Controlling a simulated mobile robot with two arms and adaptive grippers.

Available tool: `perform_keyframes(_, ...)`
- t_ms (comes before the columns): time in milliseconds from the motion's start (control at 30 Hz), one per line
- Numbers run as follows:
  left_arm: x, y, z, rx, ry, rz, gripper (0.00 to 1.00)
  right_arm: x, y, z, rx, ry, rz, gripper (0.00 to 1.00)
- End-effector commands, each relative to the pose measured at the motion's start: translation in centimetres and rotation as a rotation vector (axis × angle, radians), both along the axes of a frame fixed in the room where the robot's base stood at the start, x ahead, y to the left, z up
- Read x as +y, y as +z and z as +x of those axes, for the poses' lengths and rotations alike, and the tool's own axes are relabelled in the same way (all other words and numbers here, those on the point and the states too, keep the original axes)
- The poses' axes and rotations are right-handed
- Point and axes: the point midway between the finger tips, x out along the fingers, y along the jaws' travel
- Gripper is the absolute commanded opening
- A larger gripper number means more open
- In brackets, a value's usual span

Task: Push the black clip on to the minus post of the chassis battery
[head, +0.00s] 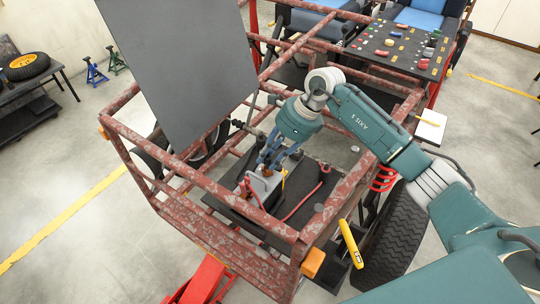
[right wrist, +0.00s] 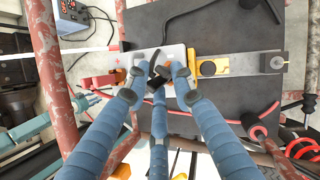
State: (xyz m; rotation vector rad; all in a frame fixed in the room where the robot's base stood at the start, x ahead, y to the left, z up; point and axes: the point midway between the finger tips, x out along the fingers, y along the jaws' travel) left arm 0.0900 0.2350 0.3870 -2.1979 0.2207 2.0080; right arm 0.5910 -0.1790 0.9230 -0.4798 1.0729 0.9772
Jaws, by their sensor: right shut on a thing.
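My right gripper (head: 270,162) reaches down inside the chassis, over the light grey battery (head: 262,184). In the right wrist view its blue fingers (right wrist: 160,80) close on the small black clip (right wrist: 158,79), above the battery top (right wrist: 170,54). The fingers hide much of the clip, and I cannot tell whether it touches a post. The minus post cannot be made out. A black cable (right wrist: 182,18) runs up beyond the fingers. A red part (right wrist: 103,80) sits at the battery's left side in the wrist view. My left gripper is not in view.
Rusty red chassis tubes (head: 215,183) surround the battery bay. A dark upright panel (head: 175,65) stands at the left. A yellow bracket (right wrist: 207,50) and metal strap (right wrist: 245,64) lie beside the battery. A red cable (head: 302,206) crosses the black floor plate.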

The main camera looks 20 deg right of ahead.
Motion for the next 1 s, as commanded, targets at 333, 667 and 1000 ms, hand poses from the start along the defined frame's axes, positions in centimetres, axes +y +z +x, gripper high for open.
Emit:
perform_keyframes(333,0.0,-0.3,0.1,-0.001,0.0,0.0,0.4,0.0,-0.1,0.1,-0.003,0.0,0.003,0.46)
perform_keyframes(667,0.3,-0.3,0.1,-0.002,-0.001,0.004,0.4,-0.3,0.4,0.0,-0.004,-0.002,0.001,0.46)
perform_keyframes(1000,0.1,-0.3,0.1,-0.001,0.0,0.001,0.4,-3.1,6.2,-0.8,-0.007,-0.002,0.0,0.46)
